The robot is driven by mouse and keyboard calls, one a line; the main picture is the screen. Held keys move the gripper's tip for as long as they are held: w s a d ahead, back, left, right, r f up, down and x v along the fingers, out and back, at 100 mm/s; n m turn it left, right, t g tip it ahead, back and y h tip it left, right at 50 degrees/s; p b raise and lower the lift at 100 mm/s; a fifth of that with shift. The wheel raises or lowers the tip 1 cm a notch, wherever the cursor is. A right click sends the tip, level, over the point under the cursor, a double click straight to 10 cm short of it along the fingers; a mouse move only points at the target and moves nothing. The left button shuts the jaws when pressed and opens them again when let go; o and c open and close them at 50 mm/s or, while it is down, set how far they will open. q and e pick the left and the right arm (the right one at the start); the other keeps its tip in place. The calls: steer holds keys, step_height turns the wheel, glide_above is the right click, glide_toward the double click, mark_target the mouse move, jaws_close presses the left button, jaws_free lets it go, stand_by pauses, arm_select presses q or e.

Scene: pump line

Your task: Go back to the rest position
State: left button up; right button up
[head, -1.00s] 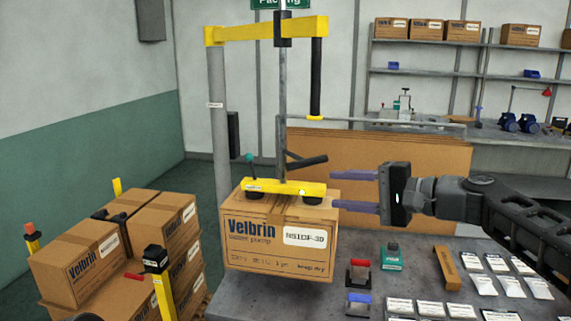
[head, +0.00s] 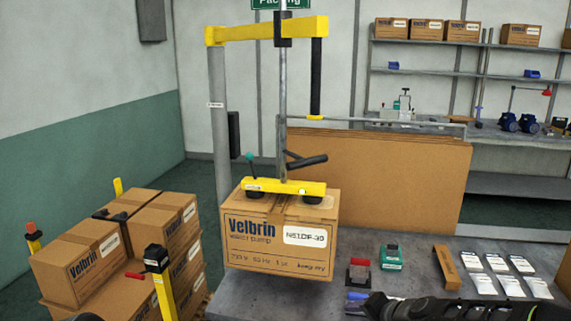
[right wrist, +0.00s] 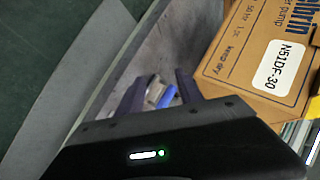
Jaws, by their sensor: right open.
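My right gripper (right wrist: 160,90) is open and empty in the right wrist view, its two dark fingers apart. A blue-handled tool (right wrist: 168,96) shows beyond the gap between them. In the head view my right arm lies low along the bottom edge, over the front of the grey bench (head: 300,297).
Stacked cartons (head: 85,262) stand at left beside a yellow post (head: 163,290). The lifter's grey column (head: 220,130) rises behind. A red-topped tool (head: 360,273), a green device (head: 391,257), a brown block (head: 446,267) and several white packets (head: 510,285) lie on the bench.

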steer(key=s+a+f+n+g, duration=0.25)
steer(key=s+f, duration=0.55)
steer(key=f, duration=0.5)
steer(key=s+a+f+n+g, duration=0.1)
steer(key=s+a+f, duration=0.2)
steer(key=s, duration=0.6)
steer(key=s+a+f+n+g, duration=0.1)
steer(key=s+a+f+g, duration=0.1)
steer(key=s+f, duration=0.5)
steer(key=s+a+f+n+g, duration=0.2)
steer(key=s+f, duration=0.3)
steer(key=s, duration=0.7)
steer(key=shift+a+f, duration=0.15)
steer(key=shift+a, duration=0.7)
steer(key=shift+g, duration=0.25)
